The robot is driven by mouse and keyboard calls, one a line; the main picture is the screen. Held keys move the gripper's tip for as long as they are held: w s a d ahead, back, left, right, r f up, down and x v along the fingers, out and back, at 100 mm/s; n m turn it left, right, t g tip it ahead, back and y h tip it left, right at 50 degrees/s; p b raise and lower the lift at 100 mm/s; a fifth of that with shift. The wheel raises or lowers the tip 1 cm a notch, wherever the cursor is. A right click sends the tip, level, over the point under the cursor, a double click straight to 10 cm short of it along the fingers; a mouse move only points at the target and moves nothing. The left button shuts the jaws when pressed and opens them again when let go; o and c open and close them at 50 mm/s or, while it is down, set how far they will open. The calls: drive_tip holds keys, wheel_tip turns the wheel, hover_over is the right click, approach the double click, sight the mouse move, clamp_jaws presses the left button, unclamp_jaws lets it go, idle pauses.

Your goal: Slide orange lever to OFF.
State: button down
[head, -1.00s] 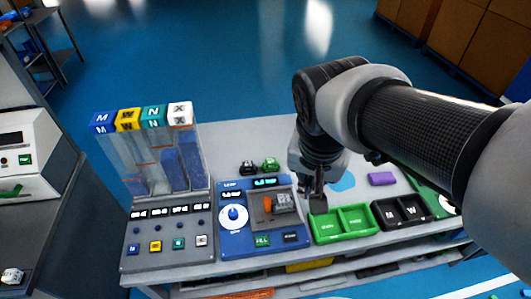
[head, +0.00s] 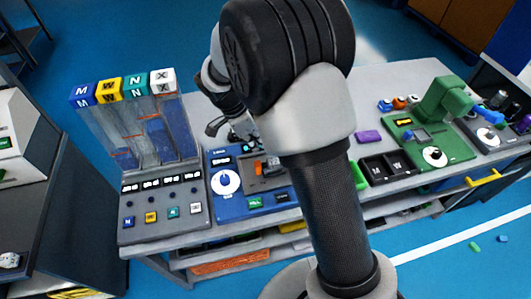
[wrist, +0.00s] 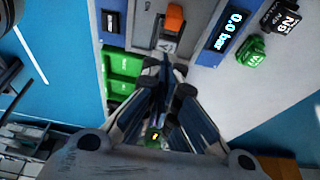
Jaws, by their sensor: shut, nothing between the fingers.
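The orange lever (head: 259,168) sits in the grey recessed panel of the blue console (head: 228,206), beside a grey block. My gripper (head: 226,132) is behind the console and above the table in the head view, partly hidden by my arm. In the wrist view my gripper (wrist: 166,66) has its fingertips together and empty, apart from the lever. The lever's OFF marking is not readable.
A display reading 0.0 bar (wrist: 230,31) is on the console. Green (wrist: 250,48) and black (wrist: 281,16) cubes lie near it. Green bins (wrist: 123,72) are beside the console. The clear column unit (head: 155,140) stands left, and a purple block (head: 368,136) lies right.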

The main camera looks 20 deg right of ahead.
sight(261, 165)
idle(0.3)
drive_tip(key=b+x, duration=0.2)
drive_tip(key=x, duration=0.8)
drive_tip(key=shift+b, duration=0.35)
drive_tip(key=shift+a, duration=0.1)
drive_tip(key=shift+a+b, duration=0.75)
drive_tip(key=shift+a, duration=0.85)
